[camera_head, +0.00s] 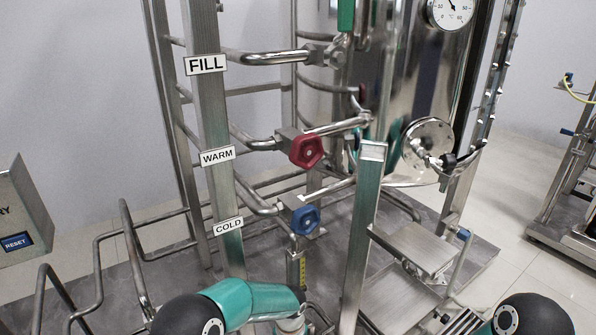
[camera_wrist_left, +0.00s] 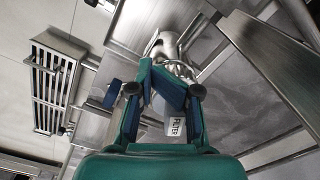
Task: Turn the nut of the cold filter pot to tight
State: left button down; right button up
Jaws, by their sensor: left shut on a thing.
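In the left wrist view my left gripper (camera_wrist_left: 170,84) is shut on a blue part (camera_wrist_left: 166,90), which appears to be the nut of the cold filter pot. The fingers hide much of it, so I cannot tell how tight it is. A shiny rounded metal part (camera_wrist_left: 165,46) lies just beyond the fingertips. In the head view the left gripper is below the frame; only my teal left forearm shows. My right gripper is out of view.
The blue COLD valve (camera_head: 306,219) and red WARM valve (camera_head: 306,151) sit on the pipework above my left arm. Bent metal rails (camera_head: 135,250) stand to the left. A slotted grate (camera_wrist_left: 50,85) lies on the floor.

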pick_arm(q)
jog(key=shift+w+a+r, duration=0.1)
jog(key=shift+w, duration=0.25)
jog(key=shift+a, duration=0.25)
jog(key=shift+w+a+r+b, duration=0.1)
jog(key=shift+w+a+b, duration=0.2)
jog(key=shift+a, duration=0.3)
jog(key=shift+w+a, duration=0.4)
jog(key=shift+a, duration=0.05)
dwell(0.4)
jog(key=shift+s+a, duration=0.25)
jog(key=r+p, duration=0.1)
jog(key=r, duration=0.2)
jog(key=r+p, duration=0.2)
jog(key=shift+s+r+p, duration=0.2)
jog(key=shift+r+p, duration=0.1)
jog(key=shift+r, duration=0.1)
